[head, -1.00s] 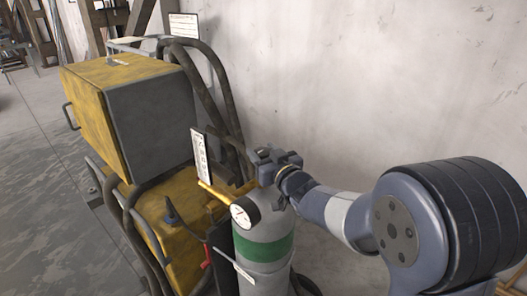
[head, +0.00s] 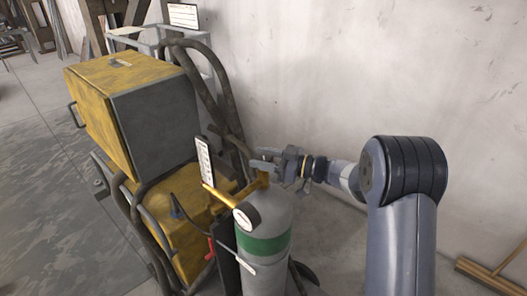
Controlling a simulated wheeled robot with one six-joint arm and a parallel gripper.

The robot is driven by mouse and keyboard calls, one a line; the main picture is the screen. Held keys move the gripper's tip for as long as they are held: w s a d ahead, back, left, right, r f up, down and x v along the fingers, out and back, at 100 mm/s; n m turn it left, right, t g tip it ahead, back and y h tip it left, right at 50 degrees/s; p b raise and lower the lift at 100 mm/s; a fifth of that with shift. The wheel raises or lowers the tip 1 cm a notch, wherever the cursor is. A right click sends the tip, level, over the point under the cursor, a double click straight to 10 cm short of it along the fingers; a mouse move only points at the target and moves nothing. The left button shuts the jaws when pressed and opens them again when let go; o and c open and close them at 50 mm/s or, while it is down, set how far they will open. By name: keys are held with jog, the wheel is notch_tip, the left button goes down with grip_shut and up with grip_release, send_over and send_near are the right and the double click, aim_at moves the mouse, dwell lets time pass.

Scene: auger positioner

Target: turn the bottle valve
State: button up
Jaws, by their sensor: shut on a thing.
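The grey gas bottle (head: 264,271) with a green band stands upright at the lower middle of the head view. Its round white gauge (head: 247,216) and brass fitting (head: 220,196) show at the top left of the bottle. My gripper (head: 268,168) comes in from the right at the top of the bottle. It is shut on the bottle valve, which is mostly hidden behind the fingers. Only a bit of brass-coloured stem (head: 262,178) shows below them.
A yellow and grey welding machine (head: 155,120) on a cart stands left of the bottle, with thick dark hoses (head: 212,80) looping close to the gripper. A pale wall (head: 340,80) is behind. A broom (head: 492,273) lies at the lower right. Open floor is at the left.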

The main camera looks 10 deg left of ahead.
jog(key=n+g, duration=0.1)
jog(key=g, duration=0.1)
jog(key=n+g, duration=0.2)
jog(key=g, duration=0.1)
jog(key=shift+w+n+g+p, duration=0.1)
jog(key=shift+n+g+p, duration=0.2)
jog(key=shift+p, duration=0.1)
jog(key=shift+n+g+h, duration=0.5)
jog(key=shift+n+g, duration=0.4)
jog(key=shift+g, duration=0.45)
jog(key=shift+n+g+h, duration=0.5)
jog(key=shift+n+g, duration=0.4)
jog(key=shift+g, duration=0.45)
jog(key=o, duration=1)
